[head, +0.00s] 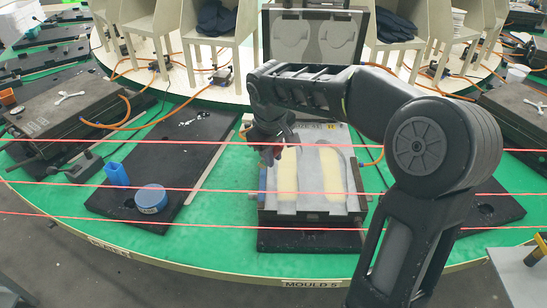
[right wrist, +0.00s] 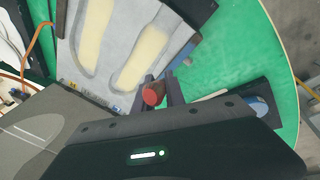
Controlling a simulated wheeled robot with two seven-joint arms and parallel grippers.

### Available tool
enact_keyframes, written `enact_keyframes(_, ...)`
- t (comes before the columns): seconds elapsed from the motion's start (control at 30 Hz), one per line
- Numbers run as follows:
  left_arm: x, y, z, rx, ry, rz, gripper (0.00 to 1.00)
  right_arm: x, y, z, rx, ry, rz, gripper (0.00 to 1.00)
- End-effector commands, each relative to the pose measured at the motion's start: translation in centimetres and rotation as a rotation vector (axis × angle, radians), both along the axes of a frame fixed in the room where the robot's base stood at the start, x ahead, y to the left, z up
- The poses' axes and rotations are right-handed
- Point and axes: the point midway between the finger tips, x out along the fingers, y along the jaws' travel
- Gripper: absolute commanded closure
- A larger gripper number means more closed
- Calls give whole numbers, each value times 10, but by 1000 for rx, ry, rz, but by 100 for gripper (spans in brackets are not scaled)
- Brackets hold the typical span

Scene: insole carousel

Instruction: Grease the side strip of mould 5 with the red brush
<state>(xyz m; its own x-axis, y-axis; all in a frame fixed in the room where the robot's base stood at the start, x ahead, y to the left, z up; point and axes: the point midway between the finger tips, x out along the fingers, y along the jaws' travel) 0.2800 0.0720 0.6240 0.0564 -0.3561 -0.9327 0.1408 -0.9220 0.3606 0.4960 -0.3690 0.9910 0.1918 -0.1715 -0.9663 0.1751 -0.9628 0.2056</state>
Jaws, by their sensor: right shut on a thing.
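Mould 5 (head: 312,217) lies open in the middle of the head view, with two cream insole shapes in its grey lower half and its lid (head: 313,40) standing up behind. It also shows in the right wrist view (right wrist: 125,45). My right gripper (head: 271,150) is over the back left corner of the mould, and my arm covers part of the back edge. The gripper is shut on the red brush (right wrist: 153,94), whose round red end shows between the fingers in the right wrist view. The bristles are hidden, so contact with the side strip cannot be told. My left gripper is out of view.
Thin red lines cross the front. Another mould (head: 62,115) stands at the left. White stands (head: 212,40) line the back. Green table is bare at front left.

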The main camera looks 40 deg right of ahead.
Motion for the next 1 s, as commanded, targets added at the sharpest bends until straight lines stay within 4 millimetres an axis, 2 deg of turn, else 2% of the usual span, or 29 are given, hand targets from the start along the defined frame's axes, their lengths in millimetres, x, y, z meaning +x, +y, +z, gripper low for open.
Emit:
enact_keyframes(0.03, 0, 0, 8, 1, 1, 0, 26, 1, 0, 9, 0, -2, 1, 100)
enact_keyframes(0.1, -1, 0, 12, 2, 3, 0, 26, 1, 1, 16, 0, -2, 1, 100)
enact_keyframes(0.5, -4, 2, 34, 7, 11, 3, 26, 4, 1, 48, 0, -2, 1, 100)
enact_keyframes(1.0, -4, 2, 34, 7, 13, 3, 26, 4, 1, 49, 0, -2, 2, 100)
